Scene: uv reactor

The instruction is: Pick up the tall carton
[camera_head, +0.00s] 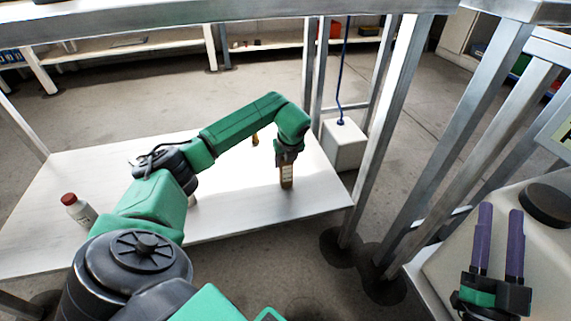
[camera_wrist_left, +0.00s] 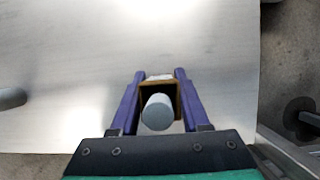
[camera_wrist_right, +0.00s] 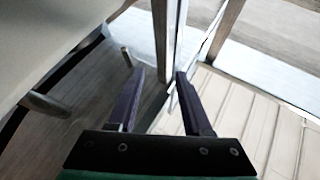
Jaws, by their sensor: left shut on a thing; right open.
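The tall carton (camera_head: 287,176) is a narrow brown and white box, upright over the right part of the white table. My left gripper (camera_head: 287,158) comes down on it from above and is shut on it. In the left wrist view the carton (camera_wrist_left: 160,88) sits between the two purple fingers, with a round pale grey cap or end facing the camera. I cannot tell whether its bottom touches the table. My right gripper (camera_head: 500,210) is open and empty at the far right, away from the carton, over a pale machine surface.
A white bottle with a red cap (camera_head: 76,208) is on the left of the white table (camera_head: 60,240). A small yellow-brown object (camera_head: 255,139) is behind my left forearm. A white box (camera_head: 343,145) with a blue cable stands beyond the table. Metal frame posts (camera_head: 392,120) rise right of it.

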